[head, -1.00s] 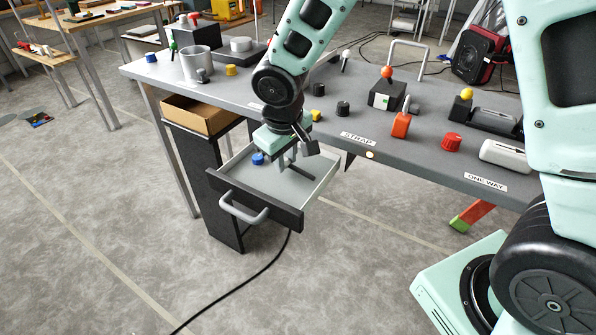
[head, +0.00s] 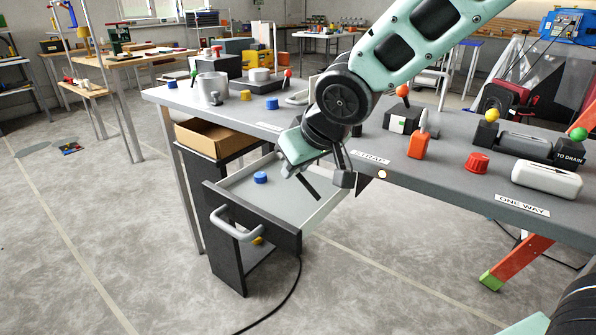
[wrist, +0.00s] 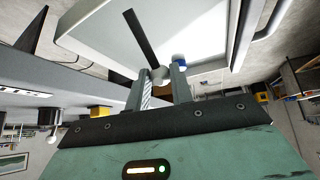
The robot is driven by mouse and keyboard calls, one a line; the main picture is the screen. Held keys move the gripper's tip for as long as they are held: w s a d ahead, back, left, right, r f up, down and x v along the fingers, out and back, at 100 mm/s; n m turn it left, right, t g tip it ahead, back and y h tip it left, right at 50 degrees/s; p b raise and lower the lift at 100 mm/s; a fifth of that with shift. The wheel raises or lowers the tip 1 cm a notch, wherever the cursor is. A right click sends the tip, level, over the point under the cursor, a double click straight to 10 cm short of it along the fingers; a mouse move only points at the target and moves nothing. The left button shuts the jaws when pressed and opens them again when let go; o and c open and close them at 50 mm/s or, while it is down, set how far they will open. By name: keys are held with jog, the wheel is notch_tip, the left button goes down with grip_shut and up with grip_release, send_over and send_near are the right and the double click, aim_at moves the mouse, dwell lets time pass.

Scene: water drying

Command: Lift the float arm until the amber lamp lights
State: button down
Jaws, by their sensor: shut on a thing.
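My gripper (head: 338,178) is beside the right side of the open drawer, just below the bench edge. In the wrist view its fingers (wrist: 160,88) close around a small pale grey ball-like end (wrist: 160,74). A dark thin rod (wrist: 139,33) runs from there and also shows in the head view (head: 307,187); it looks like the float arm, but its far end and pivot are not clear. A small round pale-amber lamp (head: 382,174) sits on the bench's front edge, right of my gripper; I cannot tell whether it is lit.
The open drawer (head: 318,212) holds a blue cap (head: 260,178). A cardboard box (head: 209,136) is left of it. On the bench (head: 455,182) are an orange block (head: 418,146), a red knob (head: 477,162) and a white cylinder (head: 546,180). Open floor lies in front.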

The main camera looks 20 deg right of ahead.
jog(key=c, duration=1.2)
grip_release()
jog(key=shift+c, duration=0.2)
jog(key=shift+r, duration=0.1)
jog(key=p+v, duration=0.6)
jog(key=v, duration=1.1)
jog(key=shift+s+p, duration=0.2)
jog(key=shift+p, duration=0.2)
